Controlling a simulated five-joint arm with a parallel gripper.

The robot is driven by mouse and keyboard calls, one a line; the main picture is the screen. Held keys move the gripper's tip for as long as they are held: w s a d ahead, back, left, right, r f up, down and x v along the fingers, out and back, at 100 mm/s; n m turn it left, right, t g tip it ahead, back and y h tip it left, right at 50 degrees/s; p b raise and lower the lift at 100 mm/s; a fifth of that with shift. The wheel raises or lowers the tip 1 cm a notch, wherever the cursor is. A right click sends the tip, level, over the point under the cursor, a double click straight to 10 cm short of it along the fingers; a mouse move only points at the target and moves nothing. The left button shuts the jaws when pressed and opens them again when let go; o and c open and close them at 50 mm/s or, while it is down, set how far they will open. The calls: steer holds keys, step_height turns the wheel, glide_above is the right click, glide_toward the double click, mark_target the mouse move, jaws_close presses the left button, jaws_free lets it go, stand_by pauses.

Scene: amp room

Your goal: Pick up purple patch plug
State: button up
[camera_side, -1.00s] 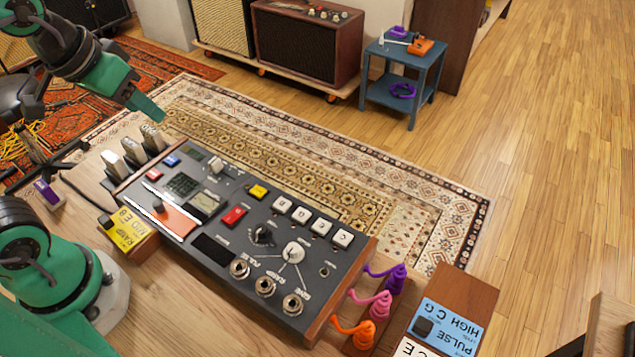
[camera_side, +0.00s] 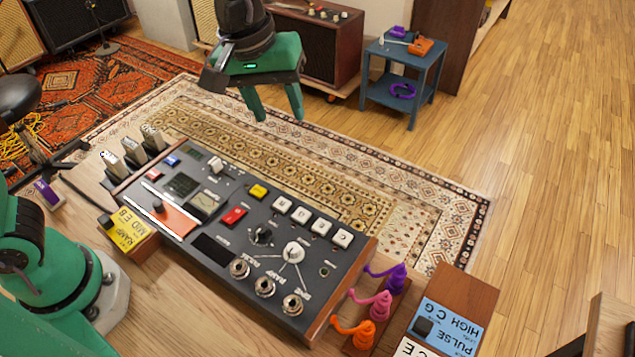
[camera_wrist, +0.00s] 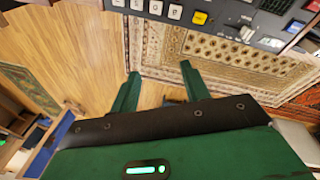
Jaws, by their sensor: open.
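The purple patch plug (camera_side: 393,277) stands at the far end of a row of three plugs, right of the synth panel's wooden end. A pink plug (camera_side: 377,304) and an orange plug (camera_side: 359,331) stand nearer in the same row. My gripper (camera_side: 281,115) is open and empty, high above the panel's far side and the rug, well up and left of the purple plug. In the wrist view my two green fingers (camera_wrist: 158,88) are spread apart over floor and rug. No plug can be made out in that view.
The dark synth panel (camera_side: 212,233) has knobs, buttons and jacks. A small blue table (camera_side: 402,78) and a speaker cabinet (camera_side: 345,55) stand behind.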

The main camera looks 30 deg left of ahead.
steer(key=w+d+f+n+g, duration=0.1)
steer(key=d+f, duration=0.2)
steer(key=d, duration=0.4)
steer(key=d+f+n, duration=0.1)
steer(key=d+f, duration=0.2)
steer(key=d, duration=0.3)
steer(key=n+g+y, duration=0.1)
steer(key=n, duration=0.1)
glide_above(401, 268)
step_height(401, 268, down, 8)
steer(key=shift+s+f, duration=0.1)
steer(key=shift+f, duration=0.15)
steer(key=shift+f, duration=3.75)
jaws_close()
